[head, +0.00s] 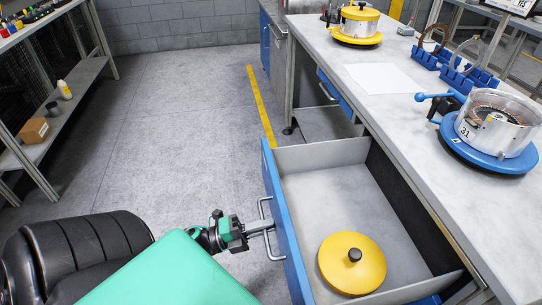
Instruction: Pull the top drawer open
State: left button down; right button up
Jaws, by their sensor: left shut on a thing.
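The top drawer (319,155) has a blue front and grey inside, and stands pulled out from under the workbench at the lower middle of the head view. A yellow round lid with a dark knob (352,263) lies inside it. My left gripper (262,227) is shut on the drawer's metal bar handle (265,207), on the outer face of the blue front. My right gripper is not in view.
The workbench top (385,115) carries a yellow clutch unit (357,24), a clutch on a blue pallet (490,165), a white sheet (384,79) and blue holders (468,75). A shelf with a box (35,130) stands left. The floor (185,125) between is clear.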

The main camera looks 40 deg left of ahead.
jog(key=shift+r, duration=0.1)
pick_arm(q)
jog(key=c, duration=1.6)
grip_release()
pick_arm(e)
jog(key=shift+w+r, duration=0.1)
pick_arm(q)
jog(key=v, duration=1.4)
jog(key=shift+w, duration=0.1)
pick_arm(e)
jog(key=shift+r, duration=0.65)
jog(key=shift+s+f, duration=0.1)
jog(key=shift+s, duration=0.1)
